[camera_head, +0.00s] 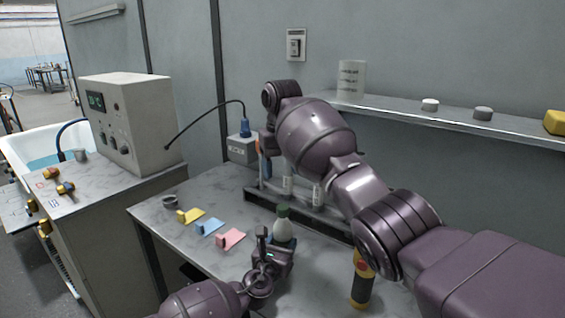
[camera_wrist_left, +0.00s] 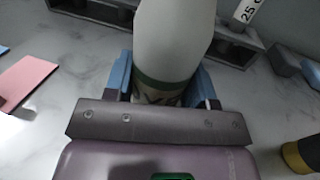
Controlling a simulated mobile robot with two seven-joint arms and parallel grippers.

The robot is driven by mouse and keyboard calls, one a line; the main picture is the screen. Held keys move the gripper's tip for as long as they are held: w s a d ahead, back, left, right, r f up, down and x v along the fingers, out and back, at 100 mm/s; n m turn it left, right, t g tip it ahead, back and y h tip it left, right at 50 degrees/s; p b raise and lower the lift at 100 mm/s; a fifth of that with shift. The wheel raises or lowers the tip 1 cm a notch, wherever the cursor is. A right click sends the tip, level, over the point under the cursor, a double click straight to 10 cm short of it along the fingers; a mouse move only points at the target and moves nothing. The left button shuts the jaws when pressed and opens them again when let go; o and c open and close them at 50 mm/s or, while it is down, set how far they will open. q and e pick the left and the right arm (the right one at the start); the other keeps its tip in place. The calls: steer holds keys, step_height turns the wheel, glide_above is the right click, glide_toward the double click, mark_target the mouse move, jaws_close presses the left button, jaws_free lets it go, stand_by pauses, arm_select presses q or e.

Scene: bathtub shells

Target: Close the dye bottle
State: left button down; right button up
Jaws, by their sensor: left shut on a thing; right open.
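I cannot tell how tightly that top sits. My left gripper (camera_head: 277,250) is shut around the bottle's lower part. In the left wrist view, its blue-padded fingers flank the pale bottle (camera_wrist_left: 172,40), which has a green band low down; its top is out of frame. My right gripper (camera_head: 266,143) is beyond the bottle, above the rack at the back, open and partly hidden by my right arm.
A dark rack (camera_head: 262,196) with tubes runs behind the bottle. Yellow (camera_head: 190,215), blue (camera_head: 210,226) and pink (camera_head: 230,238) cards lie to the left. A black-and-yellow cylinder (camera_head: 362,280) stands to the right. A wall shelf (camera_head: 400,112) holds small round things.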

steer(key=shift+d+r, duration=0.1)
steer(key=shift+r, duration=0.5)
arm_select(q)
steer(key=shift+c, duration=1.9)
jaws_free()
steer(key=shift+s, duration=0.1)
arm_select(e)
steer(key=shift+r, duration=0.1)
arm_select(q)
steer(key=shift+s+a, duration=0.15)
steer(key=shift+s, duration=0.1)
steer(key=p+v, duration=0.2)
steer(key=v, duration=0.7)
steer(key=shift+s+a, duration=0.2)
steer(key=shift+s, duration=0.3)
arm_select(e)
steer(key=shift+s+r, duration=0.15)
steer(key=shift+r, duration=0.8)
steer(key=shift+s+r, duration=0.1)
steer(key=shift+r, duration=0.8)
